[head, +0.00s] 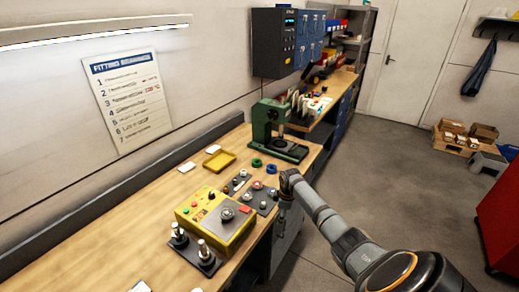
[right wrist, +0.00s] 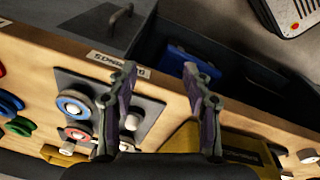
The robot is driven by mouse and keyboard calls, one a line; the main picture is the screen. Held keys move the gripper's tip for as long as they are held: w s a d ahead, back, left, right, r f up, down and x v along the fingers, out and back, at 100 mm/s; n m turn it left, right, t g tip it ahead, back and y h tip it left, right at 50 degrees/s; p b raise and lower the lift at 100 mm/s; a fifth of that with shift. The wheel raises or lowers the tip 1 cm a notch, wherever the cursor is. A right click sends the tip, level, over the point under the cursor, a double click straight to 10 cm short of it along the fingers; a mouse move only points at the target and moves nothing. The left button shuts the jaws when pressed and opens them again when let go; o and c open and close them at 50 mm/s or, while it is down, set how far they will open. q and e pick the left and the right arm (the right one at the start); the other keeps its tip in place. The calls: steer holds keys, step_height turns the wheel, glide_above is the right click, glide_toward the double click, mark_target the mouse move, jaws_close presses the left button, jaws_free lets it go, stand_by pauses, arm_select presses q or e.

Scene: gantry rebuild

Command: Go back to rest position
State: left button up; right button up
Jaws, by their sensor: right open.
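My right arm comes in from the lower right in the head view. Its gripper (head: 285,205) hangs at the bench's front edge, beside a dark plate (head: 262,201) with small round parts. In the right wrist view the two fingers of my right gripper (right wrist: 160,95) stand apart with nothing between them. Below them are the bench edge and a dark open drawer or recess with a blue item (right wrist: 193,63). My left gripper is not in view.
The wooden workbench (head: 130,210) carries a yellow control box (head: 213,222), a green press (head: 270,130), a yellow tray (head: 219,160) and several coloured rings. A red cabinet (head: 503,215) stands at the right. The grey floor (head: 385,165) between is clear.

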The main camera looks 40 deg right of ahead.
steer(key=s+a+f+m+b, duration=0.2)
steer(key=s+f, duration=0.4)
steer(key=f, duration=0.3)
steer(key=s+a+f+m+h+b, duration=0.15)
steer(key=s+f, duration=0.35)
steer(key=f, duration=0.5)
steer(key=s+a+f+m+b, duration=0.1)
steer(key=s+a+f, duration=0.2)
steer(key=s+f, duration=0.45)
steer(key=s+a+f+m+b, duration=0.1)
steer(key=s+a+f, duration=0.6)
steer(key=s, duration=0.4)
steer(key=s+a+f+m+b, duration=0.2)
steer(key=s+a+f, duration=0.5)
steer(key=s, duration=0.4)
steer(key=shift+s+f+y, duration=0.35)
steer(key=shift+s+f, duration=0.05)
steer(key=shift+f, duration=0.4)
